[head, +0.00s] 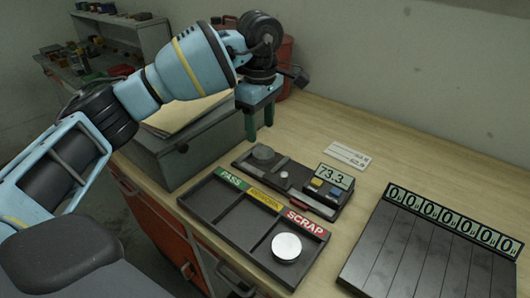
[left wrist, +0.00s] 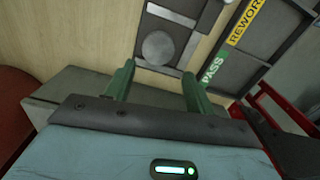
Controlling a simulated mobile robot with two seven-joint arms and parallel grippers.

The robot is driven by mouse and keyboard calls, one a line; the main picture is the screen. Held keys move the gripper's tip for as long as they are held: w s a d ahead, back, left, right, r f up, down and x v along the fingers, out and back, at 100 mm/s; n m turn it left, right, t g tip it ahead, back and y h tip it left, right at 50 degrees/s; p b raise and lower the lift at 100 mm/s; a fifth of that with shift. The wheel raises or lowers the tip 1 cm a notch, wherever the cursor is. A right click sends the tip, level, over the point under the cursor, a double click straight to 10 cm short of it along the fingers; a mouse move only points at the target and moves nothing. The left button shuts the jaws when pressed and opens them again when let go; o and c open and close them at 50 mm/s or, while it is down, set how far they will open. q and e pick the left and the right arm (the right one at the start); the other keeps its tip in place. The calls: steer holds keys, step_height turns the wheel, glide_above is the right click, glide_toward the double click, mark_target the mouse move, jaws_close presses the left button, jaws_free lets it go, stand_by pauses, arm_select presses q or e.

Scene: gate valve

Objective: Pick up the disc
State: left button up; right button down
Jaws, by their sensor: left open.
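A bright silver disc (head: 287,246) lies in the SCRAP compartment of the dark sorting tray (head: 215,208). A duller grey round piece (head: 263,153) sits at the far left end of the gauge (head: 300,187); I cannot tell whether it is a loose disc or part of the gauge. It also shows in the left wrist view (left wrist: 158,47), just beyond the fingertips. My left gripper (head: 259,131) points down near that end of the gauge, with its green fingers apart and nothing between them (left wrist: 159,73). My right gripper is in neither view.
The gauge display reads 73.3. A grey case (head: 178,150) stands left of the gauge, with a red container (head: 287,72) behind. A slotted dark rack (head: 425,245) with a row of numbers fills the right. A white card (head: 347,156) lies on open wood.

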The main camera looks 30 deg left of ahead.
mark_target(263, 152)
arm_select(q)
step_height(263, 152, down, 2)
steer(key=shift+w+f, duration=0.1)
steer(key=shift+w+d+f+p, duration=0.1)
steer(key=shift+f+p, duration=0.05)
steer(key=shift+f, duration=1.1)
steer(key=shift+d+f+p, duration=0.1)
steer(key=shift+f+p, duration=0.05)
steer(key=shift+f, duration=1.1)
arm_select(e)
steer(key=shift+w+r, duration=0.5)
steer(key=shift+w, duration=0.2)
arm_select(q)
steer(key=c, duration=0.9)
steer(key=shift+r, duration=0.1)
steer(key=shift+c, duration=0.4)
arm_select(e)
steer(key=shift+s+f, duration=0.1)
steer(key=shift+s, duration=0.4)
arm_select(q)
steer(key=shift+r, duration=0.1)
